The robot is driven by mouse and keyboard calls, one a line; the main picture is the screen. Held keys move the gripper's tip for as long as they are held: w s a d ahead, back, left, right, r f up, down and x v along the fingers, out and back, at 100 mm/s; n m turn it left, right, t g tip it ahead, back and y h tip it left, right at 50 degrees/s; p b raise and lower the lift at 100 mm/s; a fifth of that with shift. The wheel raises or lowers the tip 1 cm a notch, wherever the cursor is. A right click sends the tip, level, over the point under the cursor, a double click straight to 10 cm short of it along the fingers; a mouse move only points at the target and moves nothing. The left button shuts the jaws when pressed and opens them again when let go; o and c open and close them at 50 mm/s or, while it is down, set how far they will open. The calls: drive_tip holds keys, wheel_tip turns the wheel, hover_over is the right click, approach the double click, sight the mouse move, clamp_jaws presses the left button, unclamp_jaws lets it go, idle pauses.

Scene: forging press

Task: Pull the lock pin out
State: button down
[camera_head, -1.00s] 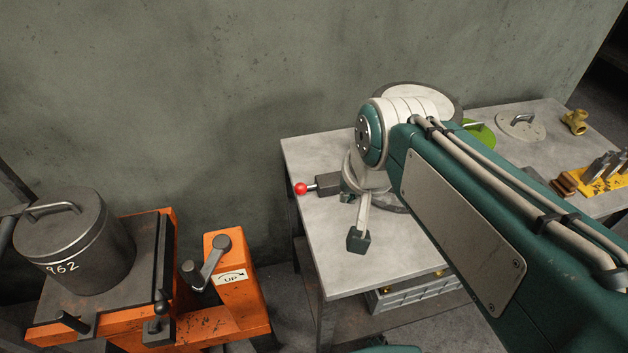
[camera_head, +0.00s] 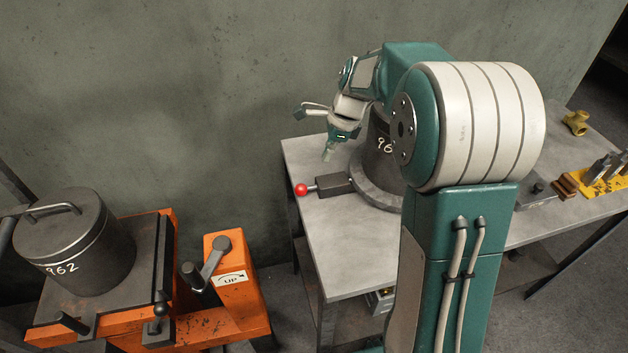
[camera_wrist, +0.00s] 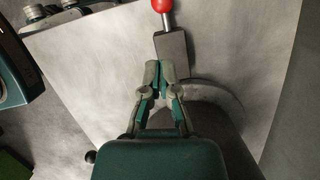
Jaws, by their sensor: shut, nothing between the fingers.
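A red-balled pin (camera_head: 301,190) with a short metal shaft sticks out of a dark block (camera_head: 334,185) on the grey table. The block joins a dark ring (camera_head: 372,190) around a dark drum (camera_head: 378,157) marked "96", partly hidden by my arm. My gripper (camera_head: 328,153) is shut and empty, pointing down above and behind the block. In the wrist view the red ball (camera_wrist: 162,5) is at the top edge, and the block (camera_wrist: 172,56) lies just beyond the fingertips of my gripper (camera_wrist: 161,72). The fingers appear apart from the pin.
At left, an orange cart (camera_head: 237,328) carries a dark lidded pot (camera_head: 72,255) marked "962", with a crank (camera_head: 212,265) beside it. The wall (camera_head: 200,100) stands behind the table (camera_head: 345,255). A yellow fitting (camera_head: 575,122) and a yellow rack (camera_head: 600,185) lie at right.

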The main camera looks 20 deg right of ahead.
sight(298, 189)
drive_tip(key=shift+w+f, duration=0.15)
drive_tip(key=shift+f, duration=0.1)
drive_tip(key=x, duration=1)
drive_tip(key=shift+a, duration=1.85)
